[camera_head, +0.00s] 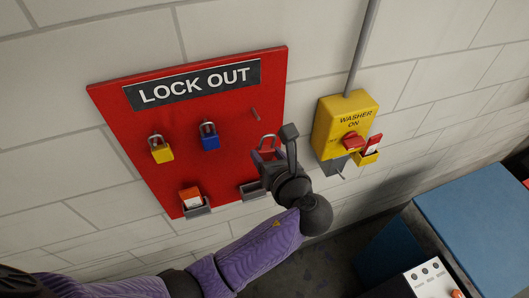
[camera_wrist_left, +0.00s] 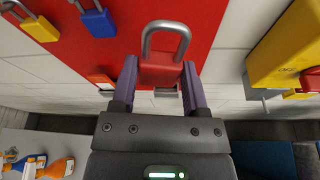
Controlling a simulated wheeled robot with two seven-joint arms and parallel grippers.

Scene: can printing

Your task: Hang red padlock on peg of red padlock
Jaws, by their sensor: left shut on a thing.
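The red padlock (camera_wrist_left: 161,72) is between the two fingers of my left gripper (camera_wrist_left: 160,84) in the left wrist view, its grey shackle upward. In the head view my left gripper (camera_head: 266,158) is shut on it in front of the lower right part of the board, and the padlock's shackle (camera_head: 268,140) shows above the fingers. A bare peg (camera_head: 255,114) sticks out of the red lockout board (camera_head: 228,130), above and slightly left of the padlock. Part of the padlock body is hidden by the gripper. My right gripper is not in view.
A yellow padlock (camera_head: 161,151) and a blue padlock (camera_head: 209,138) hang on the board. Small holders (camera_head: 197,210) are along its bottom. A yellow washer switch box (camera_head: 343,118) is on the wall to the right. Blue equipment (camera_head: 480,220) stands at the lower right.

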